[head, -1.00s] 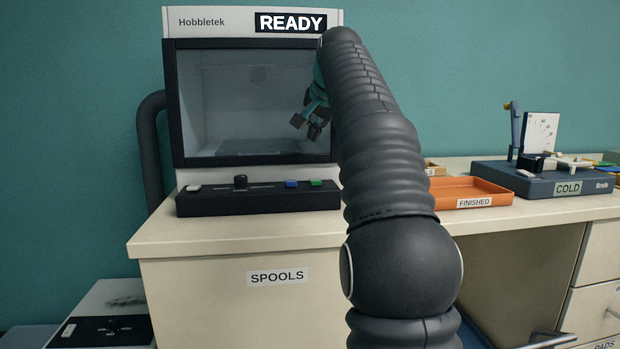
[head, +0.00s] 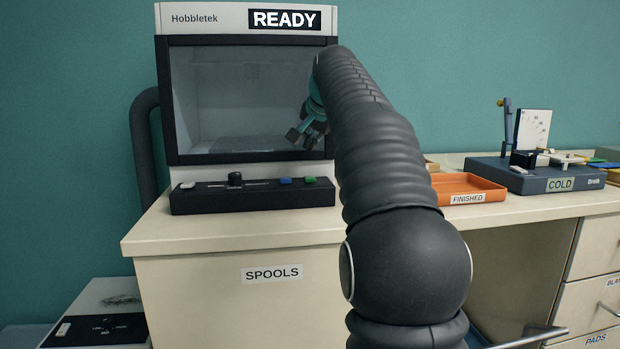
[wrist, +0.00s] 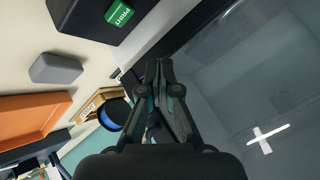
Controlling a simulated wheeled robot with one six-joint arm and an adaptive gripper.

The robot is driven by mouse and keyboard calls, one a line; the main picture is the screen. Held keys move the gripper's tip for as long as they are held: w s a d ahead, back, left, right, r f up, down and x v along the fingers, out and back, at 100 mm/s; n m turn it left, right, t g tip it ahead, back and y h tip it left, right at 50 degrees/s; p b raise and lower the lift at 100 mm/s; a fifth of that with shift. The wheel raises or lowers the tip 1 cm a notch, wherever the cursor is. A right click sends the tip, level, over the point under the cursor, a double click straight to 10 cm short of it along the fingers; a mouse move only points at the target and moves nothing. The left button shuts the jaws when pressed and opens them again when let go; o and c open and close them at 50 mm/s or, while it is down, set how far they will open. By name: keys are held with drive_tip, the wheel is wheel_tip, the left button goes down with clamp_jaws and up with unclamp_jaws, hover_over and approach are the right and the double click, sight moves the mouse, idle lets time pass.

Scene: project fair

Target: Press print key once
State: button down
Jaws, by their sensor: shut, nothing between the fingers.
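The print key is a green key (head: 310,180) at the right end of the black control panel (head: 250,199) on the printer. In the wrist view the green key (wrist: 119,14) reads PRINT and lies at the top, apart from my fingers. My gripper (head: 300,137) is shut and empty, in front of the printer's window and above the panel. In the wrist view my gripper (wrist: 158,72) points along the window's lower right area. The printer's display (head: 285,20) reads READY.
A blue key (head: 285,181) sits just left of the green key; a slider knob (head: 235,179) and a white key (head: 187,185) are further left.

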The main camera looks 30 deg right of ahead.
sight(311, 177)
wheel_tip(311, 177, down, 3)
drive_tip(key=b, duration=0.2)
drive_tip(key=shift+r+b, duration=0.1)
drive_tip(key=shift+b, duration=0.3)
drive_tip(key=shift+f+b, duration=0.7)
drive_tip(key=shift+f, duration=0.35)
drive_tip(key=shift+f, duration=0.15)
drive_tip(key=shift+f, duration=0.3)
drive_tip(key=shift+f+b, duration=0.45)
drive_tip(key=shift+b, duration=0.05)
idle(0.8)
idle(0.3)
drive_tip(key=shift+r+p, duration=0.95)
drive_tip(key=shift+p, duration=0.1)
